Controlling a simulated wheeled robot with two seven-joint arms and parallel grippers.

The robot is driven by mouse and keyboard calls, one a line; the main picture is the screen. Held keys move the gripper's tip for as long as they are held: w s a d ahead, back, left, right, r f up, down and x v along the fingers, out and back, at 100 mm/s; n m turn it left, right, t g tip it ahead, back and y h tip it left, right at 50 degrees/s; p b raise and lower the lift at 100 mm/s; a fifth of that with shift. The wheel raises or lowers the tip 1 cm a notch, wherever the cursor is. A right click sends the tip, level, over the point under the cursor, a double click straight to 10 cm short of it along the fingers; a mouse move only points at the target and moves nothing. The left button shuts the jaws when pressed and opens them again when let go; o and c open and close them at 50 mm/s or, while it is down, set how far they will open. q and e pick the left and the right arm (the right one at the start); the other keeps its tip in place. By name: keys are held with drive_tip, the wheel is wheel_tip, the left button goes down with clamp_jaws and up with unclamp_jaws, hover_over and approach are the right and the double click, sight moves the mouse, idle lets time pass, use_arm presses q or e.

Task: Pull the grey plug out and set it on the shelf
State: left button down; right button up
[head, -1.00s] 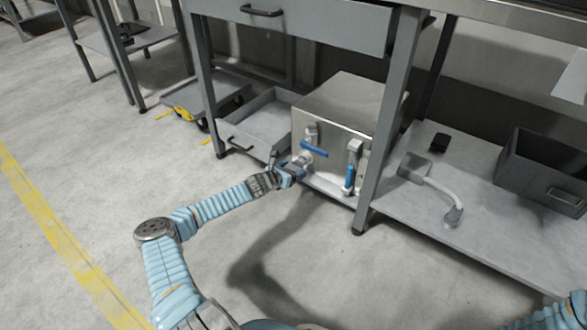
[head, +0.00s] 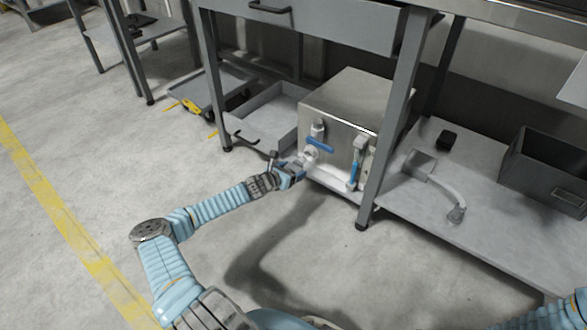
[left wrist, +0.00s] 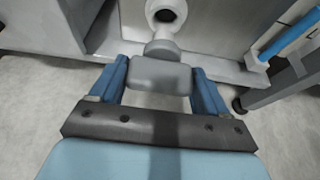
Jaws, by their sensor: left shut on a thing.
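A metal box-shaped machine (head: 348,106) stands under the bench, with blue-handled valves on its front. The grey plug (left wrist: 160,76) is between the two blue fingers of my left gripper (left wrist: 161,85), which is shut on it. The plug's narrower neck points toward a round white port (left wrist: 166,12) on the machine's front. The port's dark opening shows above the neck; I cannot tell whether the tip is still inside. In the head view my left gripper (head: 293,170) is at the machine's lower left front. My right gripper is not in view; only part of my right arm shows.
A grey low shelf (head: 400,205) to the right carries a small black block (head: 447,140), a grey fitting with a pale hose (head: 445,187) and a dark bin (head: 545,172). A bench leg (head: 385,140) stands between machine and shelf. An open drawer (head: 262,125) is left of the machine.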

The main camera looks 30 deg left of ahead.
use_arm(q)
drive_tip(key=shift+s+a+p, duration=0.1)
drive_tip(key=shift+s+p, duration=0.7)
drive_tip(key=shift+s, duration=0.85)
